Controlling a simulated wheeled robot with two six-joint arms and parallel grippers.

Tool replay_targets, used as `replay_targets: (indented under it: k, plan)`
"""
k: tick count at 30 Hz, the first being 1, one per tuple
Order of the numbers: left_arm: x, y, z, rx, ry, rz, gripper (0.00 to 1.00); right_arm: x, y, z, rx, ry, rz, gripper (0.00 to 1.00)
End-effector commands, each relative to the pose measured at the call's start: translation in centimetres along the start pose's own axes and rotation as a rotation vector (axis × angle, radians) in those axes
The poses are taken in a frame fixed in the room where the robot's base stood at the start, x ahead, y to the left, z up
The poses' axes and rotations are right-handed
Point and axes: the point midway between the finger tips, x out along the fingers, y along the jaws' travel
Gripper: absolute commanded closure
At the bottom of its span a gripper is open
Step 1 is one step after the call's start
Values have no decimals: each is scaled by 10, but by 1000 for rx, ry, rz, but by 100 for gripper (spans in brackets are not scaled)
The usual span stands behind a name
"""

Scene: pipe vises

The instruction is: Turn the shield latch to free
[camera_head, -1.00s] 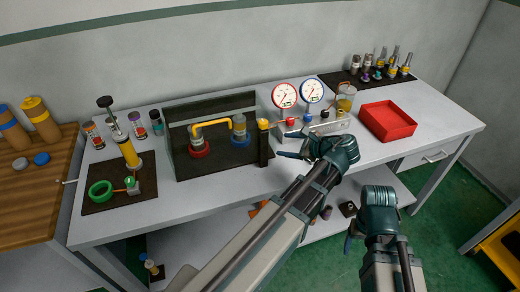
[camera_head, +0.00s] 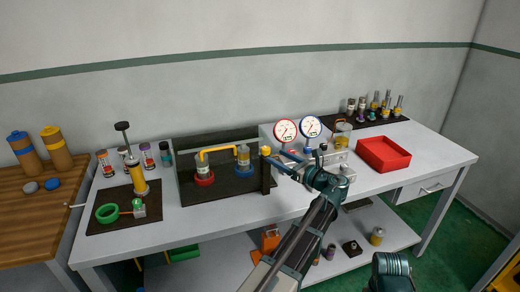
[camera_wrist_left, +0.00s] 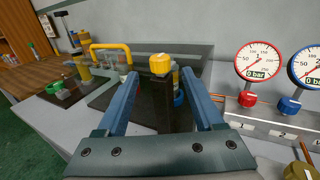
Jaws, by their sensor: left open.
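The shield latch is a yellow knob (camera_head: 265,150) on top of a dark post (camera_head: 266,179), at the right end of the dark pipe station (camera_head: 226,188). The knob also shows in the left wrist view (camera_wrist_left: 160,64). The station's smoky shield panel (camera_wrist_left: 194,52) appears behind the knob. My left gripper (camera_head: 275,164) is open, with its fingers pointing at the post. In the left wrist view the fingers (camera_wrist_left: 162,85) lie on either side of the post in the picture; contact cannot be told. The right arm's wrist shows at the bottom edge, its fingers out of frame.
A yellow pipe (camera_head: 216,153) stands in the station. Red (camera_head: 285,131) and blue (camera_head: 310,127) gauges, both reading 0 bar in the wrist view, stand close right of the latch. A red tray (camera_head: 383,154) lies further right. Free tabletop lies in front of the station.

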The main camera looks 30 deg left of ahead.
Motion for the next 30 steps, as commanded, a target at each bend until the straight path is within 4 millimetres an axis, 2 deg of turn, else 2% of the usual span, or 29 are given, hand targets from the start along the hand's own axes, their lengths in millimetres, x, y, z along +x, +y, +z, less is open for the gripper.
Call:
replay_targets:
  k: [1,6,12,18,29,30]
  plan:
    - [12,0,0,0,0,4,31,0,0,0,0,0,0,26]
    - [47,0,0,-1,1,4,31,0,0,0,0,0,0,26]
    - [78,0,0,-1,1,2,31,0,0,0,0,0,0,26]
    - [94,0,0,-1,1,1,31,0,0,0,0,0,0,26]
    - [97,0,0,-1,1,0,31,0,0,0,0,0,0,26]
    - [97,0,0,-1,1,0,36,0,0,0,0,0,0,26]
